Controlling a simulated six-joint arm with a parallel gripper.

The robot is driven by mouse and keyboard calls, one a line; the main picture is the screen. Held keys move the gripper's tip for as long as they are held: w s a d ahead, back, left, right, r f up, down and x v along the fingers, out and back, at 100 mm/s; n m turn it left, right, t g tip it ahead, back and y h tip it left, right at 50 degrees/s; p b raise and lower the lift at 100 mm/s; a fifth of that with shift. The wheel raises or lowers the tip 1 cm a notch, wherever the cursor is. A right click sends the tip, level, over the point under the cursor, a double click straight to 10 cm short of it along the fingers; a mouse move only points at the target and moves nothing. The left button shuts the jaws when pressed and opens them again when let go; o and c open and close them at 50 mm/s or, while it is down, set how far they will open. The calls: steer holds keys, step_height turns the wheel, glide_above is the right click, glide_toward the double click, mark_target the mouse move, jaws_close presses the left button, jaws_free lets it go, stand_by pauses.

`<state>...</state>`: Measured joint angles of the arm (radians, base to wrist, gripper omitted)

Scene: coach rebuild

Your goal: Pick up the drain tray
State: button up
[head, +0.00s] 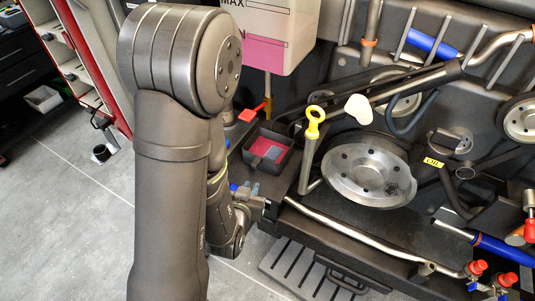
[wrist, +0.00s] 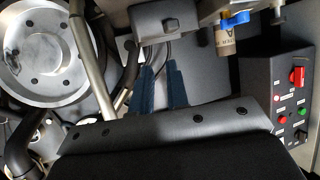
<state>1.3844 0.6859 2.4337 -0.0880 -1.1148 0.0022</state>
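A small dark square tray (head: 287,158) with a pink inside sits on the dark ledge in the head view; I take it for the drain tray. My gripper (head: 254,190) is just in front of it, lower in the picture and apart from it. In the wrist view the two blue-grey fingers of my gripper (wrist: 161,72) stand apart with a narrow gap and nothing visible between them. I cannot make out the tray clearly in the wrist view. My arm covers the area left of the tray in the head view.
A translucent tank (head: 278,22) with pink liquid hangs above the tray. A yellow-ringed dipstick tube (head: 313,125) and a large metal pulley (head: 368,172) stand to its right. A slotted grey panel (head: 300,272) lies below. A control box (wrist: 280,100) is at right in the wrist view.

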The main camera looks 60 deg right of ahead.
steer(key=d+f+m+g+y, duration=0.1)
steer(key=d+f+y, duration=0.2)
steer(key=d, duration=0.7)
steer(key=m+g+y, duration=0.2)
steer(key=g+y, duration=0.1)
steer(key=y, duration=0.2)
glide_toward(286, 154)
steer(key=shift+x, duration=6.2)
steer(key=shift+w+d, duration=0.1)
steer(key=shift+d, duration=0.05)
steer(key=shift+f, duration=0.2)
steer(key=shift+c, duration=0.4)
jaws_close()
